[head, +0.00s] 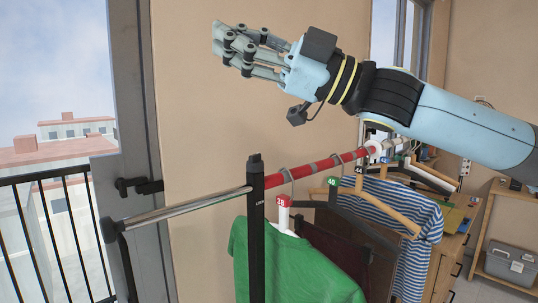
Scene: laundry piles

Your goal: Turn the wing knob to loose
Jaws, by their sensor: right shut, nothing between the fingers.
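A clothes rack with a black upright post (256,225) stands in front, carrying a rail with a chrome left part (180,208) and a red part (320,165). A small black piece (254,160) tops the post; I cannot tell whether it is the wing knob. Small pale lettering on the post is too small to read. My right gripper (232,48), a grey multi-fingered hand, is above the rail and left of the post top, fingers pointing left. It is shut, empty and apart from the rack. My left gripper is not in view.
A green shirt (285,265), a dark garment and a striped shirt (415,225) hang from the rail on hangers with numbered tags. A door frame with a black handle (140,187) is at left. A shelf holds a grey box (512,262) at right.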

